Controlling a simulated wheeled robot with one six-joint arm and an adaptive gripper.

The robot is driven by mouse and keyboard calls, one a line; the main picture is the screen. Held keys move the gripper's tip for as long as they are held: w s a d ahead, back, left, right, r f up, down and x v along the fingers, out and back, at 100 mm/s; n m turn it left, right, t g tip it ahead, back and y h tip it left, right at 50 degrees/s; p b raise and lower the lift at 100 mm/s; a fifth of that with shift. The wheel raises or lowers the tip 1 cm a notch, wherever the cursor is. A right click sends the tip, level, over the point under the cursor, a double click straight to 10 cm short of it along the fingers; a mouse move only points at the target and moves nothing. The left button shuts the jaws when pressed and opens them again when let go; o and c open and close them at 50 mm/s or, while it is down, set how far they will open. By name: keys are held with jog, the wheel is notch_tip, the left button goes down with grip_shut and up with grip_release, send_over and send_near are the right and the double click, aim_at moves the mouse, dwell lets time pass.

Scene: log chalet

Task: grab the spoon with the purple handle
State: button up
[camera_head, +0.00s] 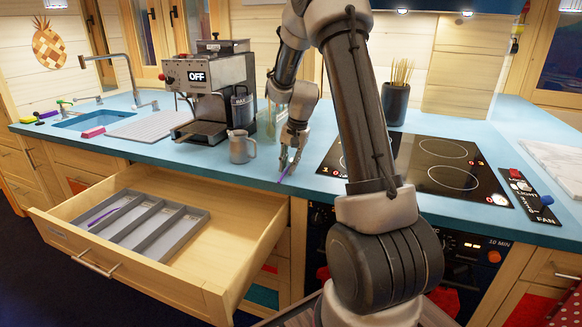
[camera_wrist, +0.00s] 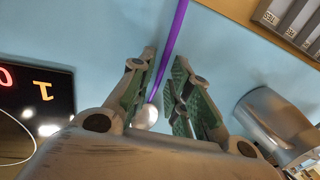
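A spoon with a purple handle (camera_wrist: 172,45) lies on the blue counter. In the wrist view its handle runs from the top edge down between my fingers, and its shiny metal bowl (camera_wrist: 146,117) shows near the left finger's base. In the head view only a short purple piece of it (camera_head: 284,174) shows beside my fingertips. My gripper (camera_head: 288,164) points down close to the counter near its front edge. In the wrist view my gripper (camera_wrist: 165,62) is open, with one finger on each side of the handle and gaps visible.
A metal pitcher (camera_head: 241,147) stands just left of my gripper and shows in the wrist view (camera_wrist: 270,118). The stovetop (camera_head: 420,162) is to the right. Below, an open drawer (camera_head: 235,235) holds a grey divided tray (camera_head: 167,213) with a purple item (camera_head: 103,217). A coffee machine (camera_head: 212,90) stands behind.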

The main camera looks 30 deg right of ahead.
grip_shut()
